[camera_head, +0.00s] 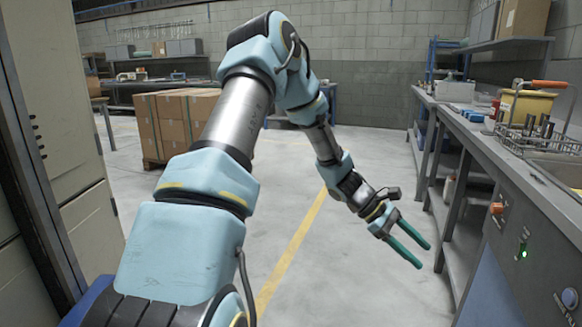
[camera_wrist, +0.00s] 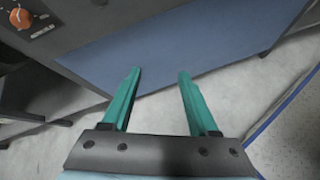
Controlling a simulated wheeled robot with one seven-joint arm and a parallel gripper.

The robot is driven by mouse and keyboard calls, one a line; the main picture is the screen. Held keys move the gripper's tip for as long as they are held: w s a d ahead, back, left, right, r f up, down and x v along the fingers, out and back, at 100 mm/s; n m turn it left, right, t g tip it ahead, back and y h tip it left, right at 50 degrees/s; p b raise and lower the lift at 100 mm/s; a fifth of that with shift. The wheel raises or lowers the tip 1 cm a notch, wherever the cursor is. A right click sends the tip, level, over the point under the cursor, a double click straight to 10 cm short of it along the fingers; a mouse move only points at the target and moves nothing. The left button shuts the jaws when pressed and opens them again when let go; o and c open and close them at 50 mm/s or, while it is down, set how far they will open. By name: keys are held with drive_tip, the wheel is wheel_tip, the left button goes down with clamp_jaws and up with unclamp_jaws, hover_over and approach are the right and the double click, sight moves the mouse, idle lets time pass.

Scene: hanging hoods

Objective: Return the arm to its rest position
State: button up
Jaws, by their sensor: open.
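My gripper (camera_head: 411,249) is at the end of my arm in the head view, to the right of the picture's middle. Its two green fingers are apart, with nothing between them. It hangs over the open floor, pointing down and to the right, left of the grey counter (camera_head: 511,179). In the wrist view the fingers of my gripper (camera_wrist: 158,75) are spread and empty, with a blue panel (camera_wrist: 200,45) and the pale floor beyond them. My arm is bent, rising from the lower left and then coming down to the right.
A tall beige cabinet (camera_head: 62,130) stands close on the left. Cardboard boxes (camera_head: 170,118) are stacked on a pallet behind my arm. The counter on the right carries a wire rack (camera_head: 548,143) and a yellow container (camera_head: 527,106). Floor with a yellow line (camera_head: 291,249) lies clear between.

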drive_tip(key=s+a+r+m+t+y, duration=0.1)
drive_tip(key=a+r+m+t+y, duration=0.15)
drive_tip(key=a, duration=0.95)
drive_tip(key=s+a+r+m+t+y, duration=0.2)
drive_tip(key=a+r+m+y, duration=0.15)
drive_tip(key=a, duration=0.95)
drive_tip(key=s+a+r+m+t+y, duration=0.1)
drive_tip(key=a+r+m+t+y, duration=0.15)
drive_tip(key=a, duration=0.95)
wheel_tip(320, 180, up, 16)
drive_tip(key=p, duration=1.7)
drive_tip(key=shift+f+m+y, duration=0.2)
drive_tip(key=shift+m+y, duration=0.25)
